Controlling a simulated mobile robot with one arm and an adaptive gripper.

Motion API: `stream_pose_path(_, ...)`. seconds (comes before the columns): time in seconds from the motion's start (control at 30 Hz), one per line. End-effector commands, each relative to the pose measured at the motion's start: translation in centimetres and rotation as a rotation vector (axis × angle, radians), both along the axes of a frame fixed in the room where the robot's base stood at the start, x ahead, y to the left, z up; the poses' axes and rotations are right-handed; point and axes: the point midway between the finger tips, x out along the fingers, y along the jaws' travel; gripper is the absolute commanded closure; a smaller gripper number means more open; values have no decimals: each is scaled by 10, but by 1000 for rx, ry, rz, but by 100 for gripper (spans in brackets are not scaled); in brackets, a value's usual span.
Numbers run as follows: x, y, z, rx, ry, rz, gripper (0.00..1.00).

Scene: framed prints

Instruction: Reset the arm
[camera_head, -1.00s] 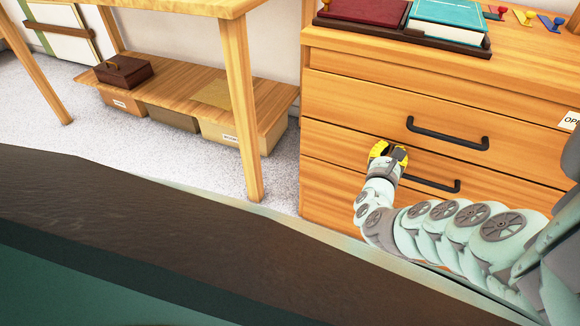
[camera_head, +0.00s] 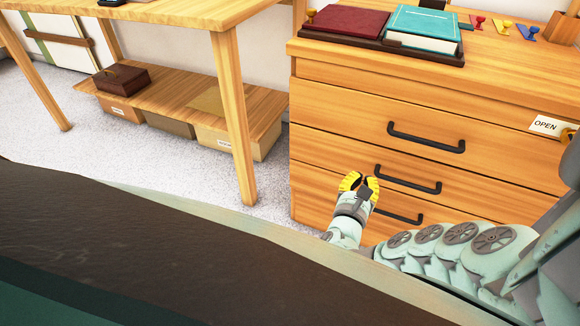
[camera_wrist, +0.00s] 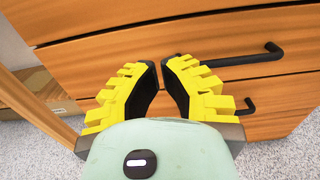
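My arm reaches from the right edge in the head view, with my gripper (camera_head: 361,181) in front of the wooden drawer cabinet (camera_head: 325,104). The yellow-padded fingers are parted, with a narrow empty gap between the tips, as the wrist view also shows (camera_wrist: 161,63). My gripper is left of the black middle handle (camera_head: 408,181) and the lower handle (camera_head: 398,214), and holds neither. The drawers look shut.
A red book (camera_head: 346,21) and a teal book (camera_head: 424,25) lie on a tray on the cabinet. An OPEN label (camera_head: 545,125) is at right. A wooden table (camera_head: 235,110) with a low shelf (camera_head: 180,83) stands left. Carpet (camera_head: 170,160) shows between. A dark surface (camera_head: 130,245) fills the lower left.

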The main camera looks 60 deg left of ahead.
Motion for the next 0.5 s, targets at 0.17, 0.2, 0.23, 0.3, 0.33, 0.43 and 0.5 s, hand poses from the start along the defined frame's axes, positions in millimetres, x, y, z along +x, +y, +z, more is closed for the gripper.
stream_pose_path(0.17,-20,-10,0,-2,2,7,100)
stream_pose_path(0.2,-23,-12,0,-1,2,6,100)
stream_pose_path(0.23,-24,-13,0,-1,0,5,100)
stream_pose_path(0.3,-25,-14,0,0,-1,3,100)
stream_pose_path(0.33,-26,-15,0,0,-1,3,100)
stream_pose_path(0.43,-26,-15,0,-1,-3,2,100)
stream_pose_path(0.5,-25,-16,2,-5,-8,-2,100)
